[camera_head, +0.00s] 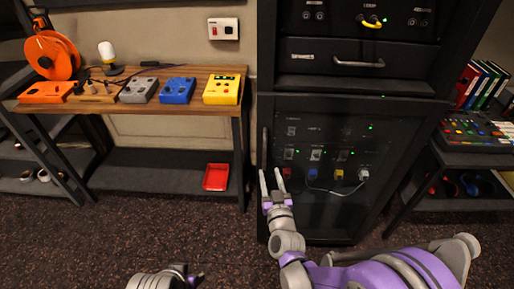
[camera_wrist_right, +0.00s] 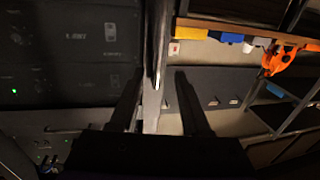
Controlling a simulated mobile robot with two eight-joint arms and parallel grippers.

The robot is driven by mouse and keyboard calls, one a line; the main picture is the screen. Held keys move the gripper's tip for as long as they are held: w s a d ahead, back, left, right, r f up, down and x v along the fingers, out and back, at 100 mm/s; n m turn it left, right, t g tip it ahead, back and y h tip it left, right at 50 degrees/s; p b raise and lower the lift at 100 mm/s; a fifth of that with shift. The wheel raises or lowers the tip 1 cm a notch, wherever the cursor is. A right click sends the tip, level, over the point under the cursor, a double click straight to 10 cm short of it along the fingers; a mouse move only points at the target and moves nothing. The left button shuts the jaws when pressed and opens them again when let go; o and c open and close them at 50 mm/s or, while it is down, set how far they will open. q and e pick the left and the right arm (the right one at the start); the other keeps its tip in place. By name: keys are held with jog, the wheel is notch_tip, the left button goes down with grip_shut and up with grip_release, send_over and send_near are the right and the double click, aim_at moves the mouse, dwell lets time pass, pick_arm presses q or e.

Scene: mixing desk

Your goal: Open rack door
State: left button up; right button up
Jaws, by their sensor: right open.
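The black rack (camera_head: 350,85) stands right of centre in the head view. Its dark lower door (camera_head: 310,215) looks closed, with sockets and cables showing on it. A slim upright handle (camera_head: 265,145) is at the door's left edge. My right gripper (camera_head: 271,176) is open in front of the handle's lower part. In the right wrist view the open fingers (camera_wrist_right: 160,100) are on either side of a pale bar (camera_wrist_right: 157,65), which looks like the handle. I cannot tell whether they touch it. My left gripper (camera_head: 190,275) is low in the head view, its jaws unclear.
A wooden bench (camera_head: 130,104) with several coloured pedals and an orange reel (camera_head: 53,55) is at left. A red tray (camera_head: 216,177) lies on its lower shelf. A mixing-desk shelf (camera_head: 475,147) stands at right. Carpet (camera_head: 150,230) in front is clear.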

aim_at(265, 154)
jog(key=w, duration=0.3)
jog(key=w+a+p, duration=0.1)
jog(key=w, duration=0.3)
jog(key=w+a, duration=0.1)
jog(key=w, duration=0.2)
jog(key=shift+w+r, duration=0.1)
jog(key=shift+w, duration=0.1)
jog(key=shift+c, duration=0.2)
grip_shut()
dwell(0.9)
